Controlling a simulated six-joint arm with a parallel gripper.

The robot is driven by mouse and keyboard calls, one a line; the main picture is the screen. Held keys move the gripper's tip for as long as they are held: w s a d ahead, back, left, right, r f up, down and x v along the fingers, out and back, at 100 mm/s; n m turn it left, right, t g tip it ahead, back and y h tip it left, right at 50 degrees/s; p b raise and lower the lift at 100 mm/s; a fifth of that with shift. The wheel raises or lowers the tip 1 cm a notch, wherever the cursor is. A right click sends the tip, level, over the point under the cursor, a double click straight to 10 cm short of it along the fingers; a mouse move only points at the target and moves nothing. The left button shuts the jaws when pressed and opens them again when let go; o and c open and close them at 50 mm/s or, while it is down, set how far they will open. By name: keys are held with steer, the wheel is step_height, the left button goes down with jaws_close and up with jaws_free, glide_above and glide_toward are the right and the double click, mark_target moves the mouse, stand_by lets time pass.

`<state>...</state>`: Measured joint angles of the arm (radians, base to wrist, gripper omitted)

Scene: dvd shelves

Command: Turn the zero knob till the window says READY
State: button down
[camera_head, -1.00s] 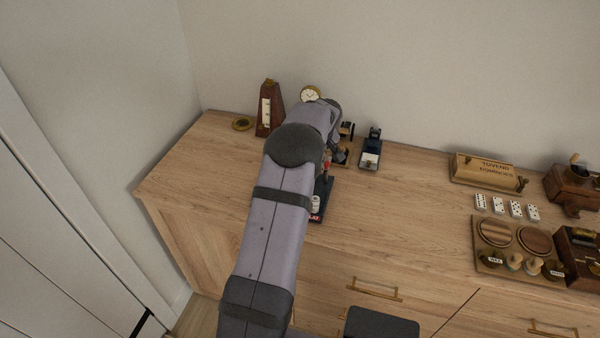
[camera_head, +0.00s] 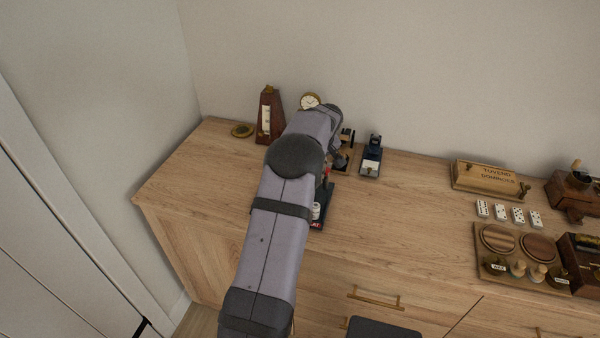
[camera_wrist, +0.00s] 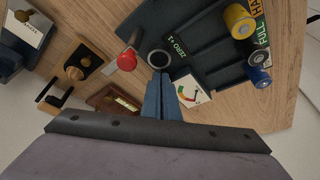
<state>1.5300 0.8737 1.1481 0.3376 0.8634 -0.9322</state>
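In the wrist view a dark tester (camera_wrist: 205,45) carries a label that seems to read ZERO +1. Beside the label is a round dark knob with a pale rim (camera_wrist: 158,60). A white dial window (camera_wrist: 189,90) with coloured marks is partly covered by my gripper; I can read no READY on it. My gripper (camera_wrist: 161,76) shows as two dark blue fingers close together, with nothing visible between them. Their tips are right at the knob's near edge; I cannot tell whether they touch it. In the head view my arm hides the gripper and most of the tester (camera_head: 325,208).
A red ball-topped piece (camera_wrist: 127,60) stands close to the knob. A metronome (camera_head: 269,115), a clock (camera_head: 310,100) and a small dark blue device (camera_head: 371,157) stand behind. The counter's front middle is clear.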

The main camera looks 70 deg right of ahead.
steer(key=shift+w, duration=0.2)
steer(key=shift+w+a, duration=0.1)
steer(key=shift+w, duration=0.55)
steer(key=shift+s+a+f, duration=0.1)
steer(key=shift+s, duration=0.05)
